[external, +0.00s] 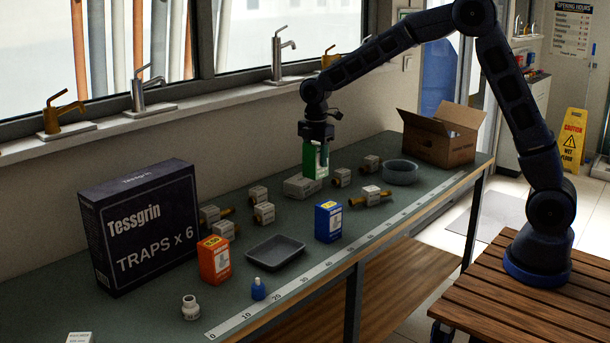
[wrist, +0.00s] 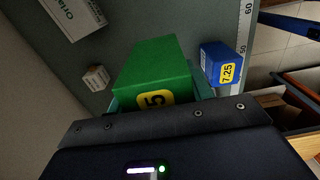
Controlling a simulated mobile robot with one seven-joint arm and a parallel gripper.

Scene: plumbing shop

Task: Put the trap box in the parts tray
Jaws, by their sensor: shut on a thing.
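My gripper (external: 317,143) points down over the far middle of the bench. It is shut on a green box (external: 314,162) with a white face. In the wrist view the green box (wrist: 152,72) fills the space between the fingers and shows a yellow label, partly hidden. I cannot tell for certain whether its bottom clears the bench. The parts tray (external: 275,253), dark, shallow and empty, lies nearer the front, left of my gripper. A blue box (external: 328,222) stands right of the tray, and an orange box (external: 214,260) stands left of it.
A large dark "TRAPS x 6" carton (external: 142,226) stands at left. Small pale boxes (external: 264,212) with brass fittings and a flat pale box (external: 302,187) lie mid-bench. A blue bottle (external: 258,289) and white fitting (external: 190,307) stand in front. A grey bowl (external: 400,172) and open carton (external: 440,135) are right.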

